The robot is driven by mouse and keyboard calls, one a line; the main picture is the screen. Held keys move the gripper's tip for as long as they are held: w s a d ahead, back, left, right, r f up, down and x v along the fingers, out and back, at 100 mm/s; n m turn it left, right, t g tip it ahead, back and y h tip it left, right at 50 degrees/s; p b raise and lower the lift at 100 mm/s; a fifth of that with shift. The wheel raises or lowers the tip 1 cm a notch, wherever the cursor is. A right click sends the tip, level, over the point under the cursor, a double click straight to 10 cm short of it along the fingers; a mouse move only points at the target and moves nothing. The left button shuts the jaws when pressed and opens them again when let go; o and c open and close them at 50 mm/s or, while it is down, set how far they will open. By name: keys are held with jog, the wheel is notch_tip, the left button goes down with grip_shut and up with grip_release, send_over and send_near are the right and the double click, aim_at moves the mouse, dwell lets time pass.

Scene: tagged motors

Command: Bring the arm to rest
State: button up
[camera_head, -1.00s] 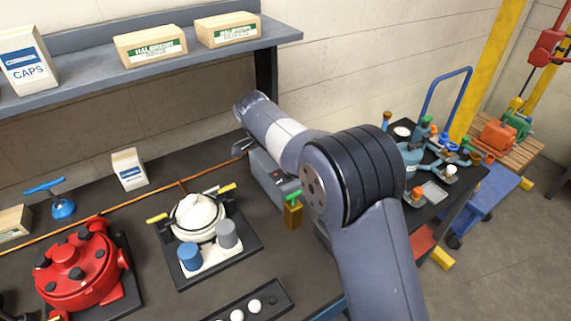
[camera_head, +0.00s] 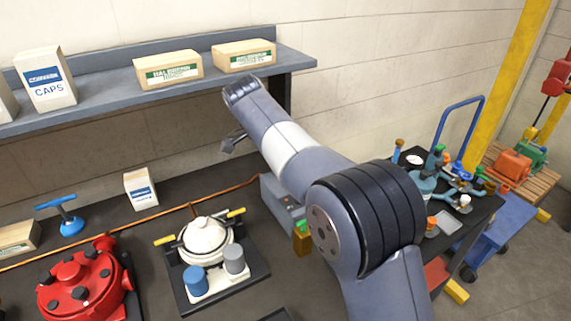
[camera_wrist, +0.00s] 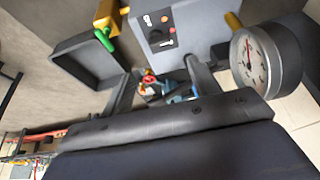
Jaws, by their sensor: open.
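My arm rises from the lower right of the head view and reaches up and left over the bench. My gripper (camera_head: 232,141) shows only in part at the arm's far end, below the shelf and in front of the wall. In the wrist view my gripper (camera_wrist: 162,88) has its two fingers spread apart. I see nothing held between them.
A shelf (camera_head: 110,101) with boxes is close to the wrist. Below are a grey control box (camera_head: 272,200), a white motor (camera_head: 207,240) and a red motor (camera_head: 85,285). The wrist view shows a dial gauge (camera_wrist: 253,60) and a dark tray (camera_wrist: 88,62).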

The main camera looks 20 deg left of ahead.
jog(key=shift+f, duration=0.1)
jog(key=p+x, duration=0.1)
jog(key=x, duration=0.9)
jog(key=shift+w+f, duration=0.1)
jog(key=shift+f, duration=0.2)
jog(key=shift+n, duration=0.3)
